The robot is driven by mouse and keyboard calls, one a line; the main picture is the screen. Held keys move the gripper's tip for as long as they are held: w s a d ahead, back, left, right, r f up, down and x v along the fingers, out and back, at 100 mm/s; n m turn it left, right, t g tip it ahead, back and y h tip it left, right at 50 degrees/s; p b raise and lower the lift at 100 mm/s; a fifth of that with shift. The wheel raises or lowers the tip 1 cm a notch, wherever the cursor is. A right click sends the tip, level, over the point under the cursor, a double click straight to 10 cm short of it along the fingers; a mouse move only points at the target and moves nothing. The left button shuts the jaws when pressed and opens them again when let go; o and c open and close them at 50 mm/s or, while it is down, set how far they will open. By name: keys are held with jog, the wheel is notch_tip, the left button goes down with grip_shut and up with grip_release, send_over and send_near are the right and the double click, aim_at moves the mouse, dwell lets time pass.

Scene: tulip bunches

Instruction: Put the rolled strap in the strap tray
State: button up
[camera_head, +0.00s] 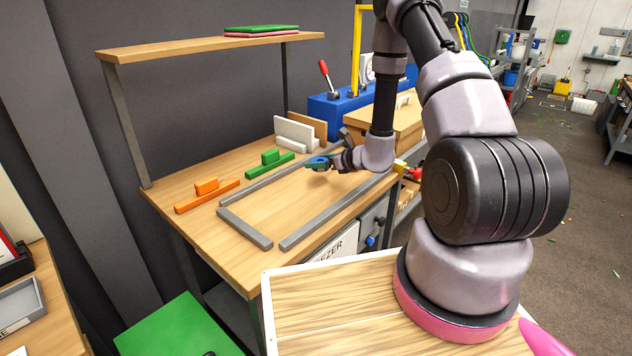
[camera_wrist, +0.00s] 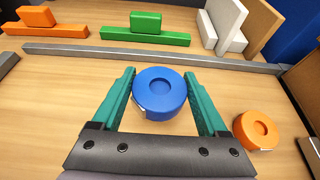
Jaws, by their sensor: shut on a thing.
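My gripper (camera_wrist: 160,98) has its two teal fingers on either side of a blue rolled strap (camera_wrist: 158,88) and is shut on it. In the head view the blue strap (camera_head: 317,163) shows at the end of my arm, over the workbench; I cannot tell whether it touches the top. An orange rolled strap (camera_wrist: 258,130) lies on the bench to the right of my gripper in the wrist view. A grey tray (camera_head: 22,308) with a label sits on another table at the lower left of the head view; I cannot tell whether it is the strap tray.
Grey bars (camera_head: 245,228) edge the work area. Orange (camera_head: 207,193) and green (camera_head: 270,164) blocks, white boards (camera_head: 293,133) and a wooden box (camera_head: 385,122) stand behind or beside it. A shelf (camera_head: 205,45) overhangs the bench's back. The bench middle is mostly clear.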

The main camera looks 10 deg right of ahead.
aim_at(319, 183)
jog(key=shift+a+f, duration=0.1)
jog(key=shift+f, duration=2.7)
jog(key=shift+f, duration=0.1)
jog(key=o, duration=1.3)
jog(key=shift+c, duration=0.2)
